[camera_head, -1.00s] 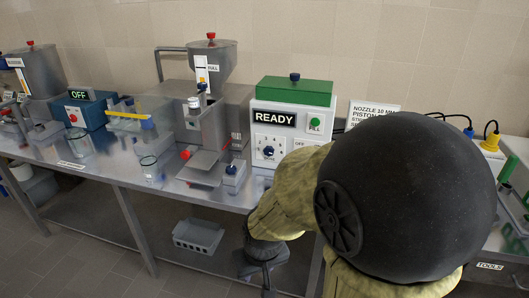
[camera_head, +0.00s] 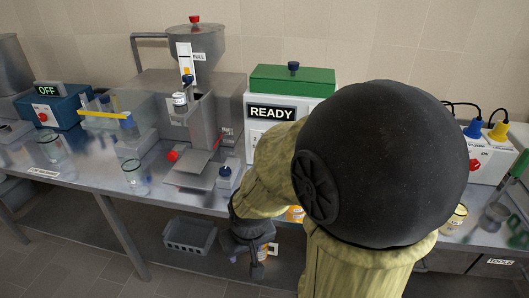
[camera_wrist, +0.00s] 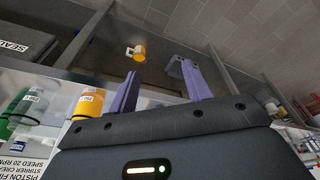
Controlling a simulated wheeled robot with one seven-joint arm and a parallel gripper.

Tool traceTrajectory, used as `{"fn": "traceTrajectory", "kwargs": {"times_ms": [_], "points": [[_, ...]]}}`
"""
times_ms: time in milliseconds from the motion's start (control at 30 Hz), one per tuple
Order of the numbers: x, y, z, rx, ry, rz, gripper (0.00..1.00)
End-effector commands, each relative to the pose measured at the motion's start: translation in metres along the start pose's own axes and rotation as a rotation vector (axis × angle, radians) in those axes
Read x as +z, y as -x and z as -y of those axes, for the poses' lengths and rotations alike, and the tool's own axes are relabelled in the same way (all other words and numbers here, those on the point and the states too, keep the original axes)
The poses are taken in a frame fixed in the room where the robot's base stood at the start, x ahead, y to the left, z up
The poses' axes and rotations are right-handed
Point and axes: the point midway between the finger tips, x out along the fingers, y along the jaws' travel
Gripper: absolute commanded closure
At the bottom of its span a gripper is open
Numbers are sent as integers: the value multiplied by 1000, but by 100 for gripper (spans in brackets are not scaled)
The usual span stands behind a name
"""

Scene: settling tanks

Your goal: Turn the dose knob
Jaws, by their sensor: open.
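The dose control box (camera_head: 256,113) is white with a green lid and a READY display, at the back of the bench in the head view. My arm covers most of its lower front, and the dose knob is hidden behind it. My gripper (camera_head: 256,258) hangs low in front of the bench edge, apart from the box. In the wrist view my gripper (camera_wrist: 160,82) shows two purple fingers spread apart with nothing between them. I cannot make out the dose knob in the wrist view.
A filling machine with a grey hopper (camera_head: 208,45) stands left of the box. A glass beaker (camera_head: 134,178) is near the bench's front edge. A grey crate (camera_head: 189,236) sits below. Blue and yellow plugs (camera_head: 498,131) are at the right. A yellow mug (camera_wrist: 138,53) shows in the wrist view.

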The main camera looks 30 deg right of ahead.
Motion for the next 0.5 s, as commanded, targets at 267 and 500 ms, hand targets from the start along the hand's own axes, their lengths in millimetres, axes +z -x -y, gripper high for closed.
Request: {"fn": "traceTrajectory", "kwargs": {"times_ms": [267, 500], "points": [[-39, -30, 3, -18, -108, -147, 41], [-109, -69, -16, 21, -327, -452, 41]]}}
